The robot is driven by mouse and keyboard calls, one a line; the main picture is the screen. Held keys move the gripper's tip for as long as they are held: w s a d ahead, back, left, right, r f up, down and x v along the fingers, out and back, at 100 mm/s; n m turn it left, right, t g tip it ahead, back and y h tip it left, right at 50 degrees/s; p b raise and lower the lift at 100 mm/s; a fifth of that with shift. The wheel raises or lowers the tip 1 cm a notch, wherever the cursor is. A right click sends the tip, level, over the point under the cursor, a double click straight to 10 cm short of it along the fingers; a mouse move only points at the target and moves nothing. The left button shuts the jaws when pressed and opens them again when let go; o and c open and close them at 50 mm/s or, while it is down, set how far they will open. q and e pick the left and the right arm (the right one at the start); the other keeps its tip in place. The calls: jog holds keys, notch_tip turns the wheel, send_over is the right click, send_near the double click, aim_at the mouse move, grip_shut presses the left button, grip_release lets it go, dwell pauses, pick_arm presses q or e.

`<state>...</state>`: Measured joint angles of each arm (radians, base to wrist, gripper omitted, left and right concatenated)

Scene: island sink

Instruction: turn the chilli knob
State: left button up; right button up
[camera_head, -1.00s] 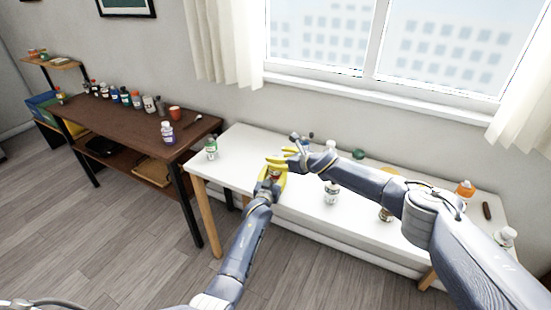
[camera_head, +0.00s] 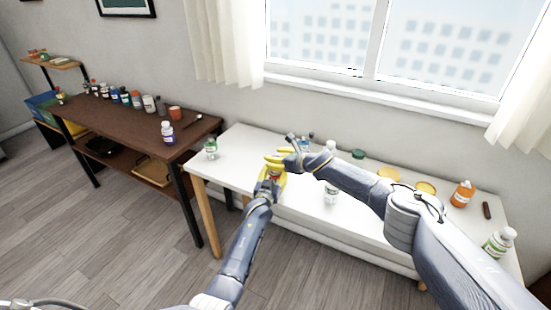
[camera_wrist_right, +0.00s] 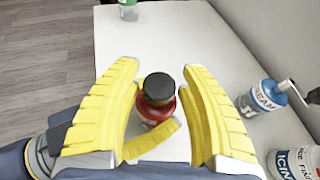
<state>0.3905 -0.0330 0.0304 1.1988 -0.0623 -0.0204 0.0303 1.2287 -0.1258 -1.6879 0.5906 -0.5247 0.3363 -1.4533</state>
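A red bottle with a black cap (camera_wrist_right: 158,98), which I take for the chilli, stands out in the right wrist view; its label cannot be read. In the head view it is mostly hidden by my grippers. My left gripper (camera_head: 270,181) is at the bottle's body, with a yellow finger curving around its lower part in the right wrist view; it appears closed on it. My right gripper (camera_head: 280,159) is above the bottle. In the right wrist view, its yellow fingers (camera_wrist_right: 160,70) are spread on both sides of the cap, with gaps showing.
The white table (camera_head: 240,140) carries a green-capped bottle (camera_head: 211,149), a white bottle (camera_head: 331,194), an orange bottle (camera_head: 462,194) and a green-labelled bottle (camera_head: 498,242). Blue-capped (camera_wrist_right: 262,98) and icing (camera_wrist_right: 293,163) bottles stand right of my right gripper in the wrist view. The table's left part is mostly clear.

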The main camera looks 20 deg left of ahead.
jog(key=c, duration=0.8)
jog(key=shift+m+t+h, duration=0.3)
jog(key=shift+m+t, duration=0.1)
jog(key=shift+s+a+r+m+t+h, duration=0.15)
jog(key=shift+a+m+t+h, duration=0.1)
jog(key=shift+m+t+h, duration=0.45)
jog(key=shift+d+m+t+h, duration=0.1)
jog(key=shift+m+t+h, duration=0.95)
jog(key=shift+m+h, duration=0.45)
jog(key=shift+m+t+h, duration=1.05)
jog(key=shift+m+h, duration=0.25)
jog(key=shift+m, duration=0.4)
jog(key=shift+d+h, duration=0.1)
jog(key=shift+h, duration=0.2)
jog(key=o, duration=1.2)
jog(key=shift+d, duration=0.1)
